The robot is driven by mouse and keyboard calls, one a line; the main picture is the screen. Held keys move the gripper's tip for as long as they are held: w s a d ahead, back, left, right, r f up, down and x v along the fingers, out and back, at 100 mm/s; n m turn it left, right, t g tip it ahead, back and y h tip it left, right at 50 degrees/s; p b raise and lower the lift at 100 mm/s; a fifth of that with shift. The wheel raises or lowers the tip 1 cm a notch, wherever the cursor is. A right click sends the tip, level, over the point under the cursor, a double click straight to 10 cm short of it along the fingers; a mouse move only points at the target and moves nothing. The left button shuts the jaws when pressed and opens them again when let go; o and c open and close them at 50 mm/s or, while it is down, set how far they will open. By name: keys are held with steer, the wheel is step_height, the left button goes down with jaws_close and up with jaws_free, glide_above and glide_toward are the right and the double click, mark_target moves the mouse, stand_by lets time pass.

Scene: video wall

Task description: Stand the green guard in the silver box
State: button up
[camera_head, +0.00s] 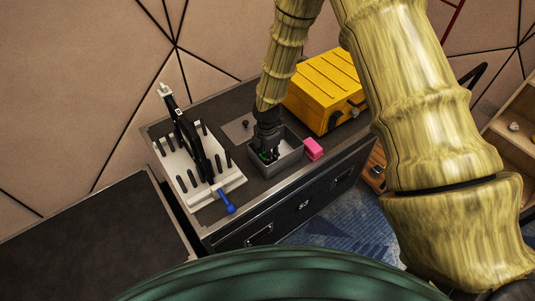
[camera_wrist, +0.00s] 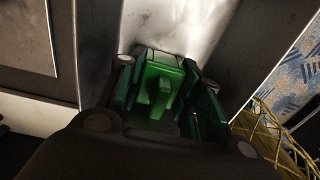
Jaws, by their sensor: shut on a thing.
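The silver box (camera_head: 290,158) is an open grey box on the dark cabinet top. My gripper (camera_head: 268,155) points down into it, and its fingers are partly hidden by the box wall. In the wrist view my gripper (camera_wrist: 160,105) is shut on the green guard (camera_wrist: 158,85), which sits between the fingers. The guard also shows as a small green patch in the head view (camera_head: 264,157). Pale metal walls of the silver box (camera_wrist: 175,25) rise behind and beside the guard. Whether the guard touches the box floor cannot be told.
A pink block (camera_head: 313,149) lies close to the right of the box. A yellow case (camera_head: 325,90) stands behind it. A white pegged rack (camera_head: 218,186) with a black tool (camera_head: 188,130) is at left, and a blue-handled item (camera_head: 227,202) lies at its front.

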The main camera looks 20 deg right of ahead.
steer(key=shift+f, duration=0.1)
steer(key=o, duration=0.9)
steer(key=shift+w+r+b, duration=0.1)
steer(key=shift+r+b, duration=1.35)
steer(key=shift+r, duration=4.65)
